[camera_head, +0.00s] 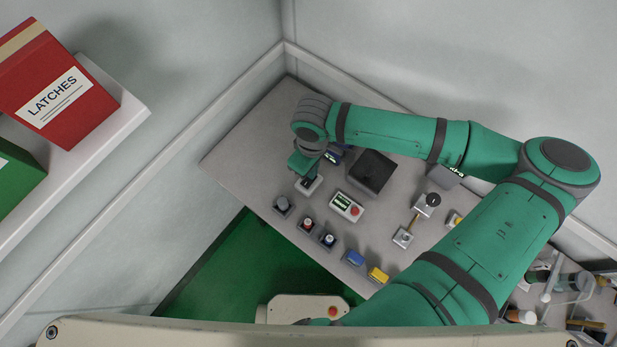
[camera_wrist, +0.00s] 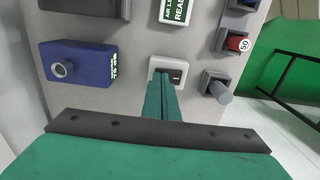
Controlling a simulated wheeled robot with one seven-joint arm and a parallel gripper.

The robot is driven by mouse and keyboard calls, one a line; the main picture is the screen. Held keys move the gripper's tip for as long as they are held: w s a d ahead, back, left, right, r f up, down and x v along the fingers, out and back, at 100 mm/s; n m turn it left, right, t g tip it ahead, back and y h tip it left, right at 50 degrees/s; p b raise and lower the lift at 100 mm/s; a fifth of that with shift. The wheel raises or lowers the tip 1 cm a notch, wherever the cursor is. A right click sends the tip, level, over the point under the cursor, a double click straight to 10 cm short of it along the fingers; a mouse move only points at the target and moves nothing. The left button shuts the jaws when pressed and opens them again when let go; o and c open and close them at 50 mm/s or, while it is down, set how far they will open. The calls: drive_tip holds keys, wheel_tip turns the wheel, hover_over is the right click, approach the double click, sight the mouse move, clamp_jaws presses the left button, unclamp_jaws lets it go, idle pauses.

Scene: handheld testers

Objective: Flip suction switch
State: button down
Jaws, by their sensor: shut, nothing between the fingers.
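A small white switch box with a dark face and a light mark (camera_wrist: 177,74) sits on the grey bench panel. It also shows in the head view (camera_head: 309,186), just below my gripper. No suction label is readable on it. My gripper (camera_wrist: 164,84) is shut and empty, with its green fingers together. The fingertips are at the switch and hide the left part of its face; I cannot tell whether they touch it. In the head view my gripper (camera_head: 304,174) points down at the far left part of the bench.
A blue box with a round knob (camera_wrist: 78,64) is left of the switch in the wrist view. A grey cylinder knob (camera_wrist: 217,88) and a red button (camera_wrist: 236,44) are to the right. A white tester (camera_head: 346,207) and a black box (camera_head: 372,171) stand close by.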

drive_tip(key=shift+f, duration=0.3)
idle(0.4)
wheel_tip(320, 180, up, 7)
idle(0.9)
idle(0.5)
